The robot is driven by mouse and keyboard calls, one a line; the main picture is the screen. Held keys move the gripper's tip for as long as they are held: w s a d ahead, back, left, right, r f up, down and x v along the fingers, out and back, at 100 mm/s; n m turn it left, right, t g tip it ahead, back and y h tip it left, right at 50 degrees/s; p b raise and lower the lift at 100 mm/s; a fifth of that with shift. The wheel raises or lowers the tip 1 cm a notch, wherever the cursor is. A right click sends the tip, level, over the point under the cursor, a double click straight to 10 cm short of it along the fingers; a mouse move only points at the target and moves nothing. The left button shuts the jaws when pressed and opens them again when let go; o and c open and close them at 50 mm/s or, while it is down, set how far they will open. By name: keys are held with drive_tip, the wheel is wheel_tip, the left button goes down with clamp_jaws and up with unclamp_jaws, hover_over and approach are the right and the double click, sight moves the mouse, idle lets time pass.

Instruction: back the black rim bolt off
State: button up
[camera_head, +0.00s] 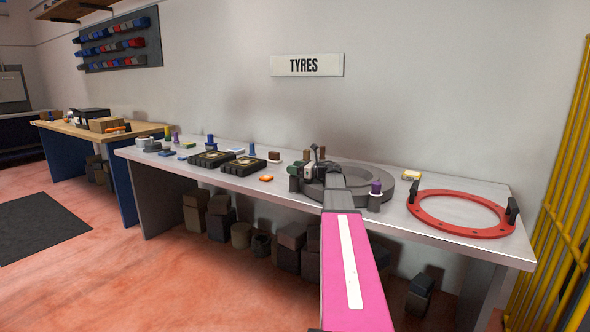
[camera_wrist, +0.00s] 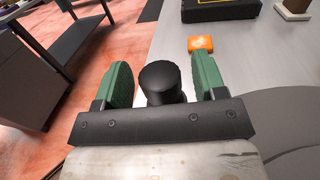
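The black rim bolt (camera_wrist: 160,82) shows in the wrist view as a dark round-headed knob. It stands between the two green fingers of my gripper (camera_wrist: 163,64), with a narrow gap visible on each side, so the gripper looks open around it. In the head view my gripper (camera_head: 302,170) is low over the left side of the dark grey ring-shaped rim (camera_head: 392,187) on the bench. A purple-topped bolt (camera_head: 375,192) stands at the rim's front right. The bolt's lower part is hidden by the gripper's black crossbar in the wrist view.
A red ring (camera_head: 461,231) with black uprights lies on the grey bench (camera_head: 408,240) at the right. A small orange block (camera_head: 266,178) and black trays (camera_head: 243,166) lie to the left; the orange block also shows in the wrist view (camera_wrist: 200,44). A wall stands behind.

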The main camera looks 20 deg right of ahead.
drive_tip(key=shift+r, duration=0.5)
wheel_tip(320, 180, up, 3)
drive_tip(key=shift+f, duration=0.15)
drive_tip(key=s+a+r, duration=0.3)
drive_tip(key=a+r, duration=0.4)
drive_tip(key=a, duration=0.4)
drive_tip(key=shift+a+r, duration=0.15)
